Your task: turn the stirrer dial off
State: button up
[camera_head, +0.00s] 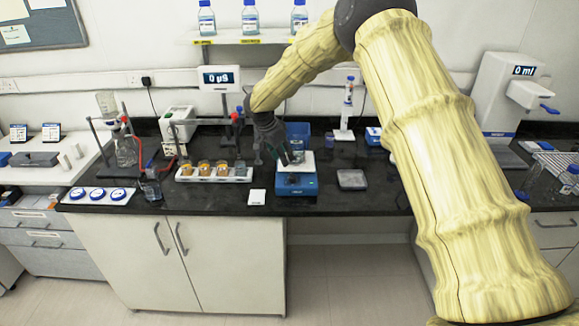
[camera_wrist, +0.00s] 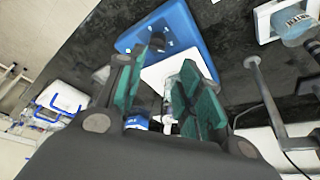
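The stirrer (camera_head: 296,184) is a blue box with a white top plate, near the front edge of the black bench. My gripper (camera_head: 287,158) hangs just above the stirrer, tilted down. In the wrist view my gripper (camera_wrist: 172,62) has its green-padded fingers apart, with the white plate partly seen between them. I cannot tell whether a finger touches the stirrer.
A white rack (camera_head: 214,174) with several amber-filled vessels stands left of the stirrer. A flat grey pan (camera_head: 351,179) lies to its right. A small white card (camera_head: 256,196) is at the front edge. A display reading 0 µg (camera_head: 220,79) stands behind. Bare bench lies right of the pan.

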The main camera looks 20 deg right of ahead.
jog(key=p, duration=0.3)
send_over(292, 175)
jog(key=a, duration=0.2)
jog(key=f, duration=0.5)
jog(key=shift+s+d, duration=0.15)
jog(key=shift+d, duration=0.05)
jog(key=shift+s+d+f, duration=0.1)
jog(key=shift+d+f, duration=0.25)
jog(key=shift+f, duration=0.25)
jog(key=shift+p+x, duration=0.9)
jog(key=shift+x, duration=0.7)
jog(key=shift+f, duration=0.1)
jog(key=c, duration=0.7)
jog(key=shift+c, duration=0.2)
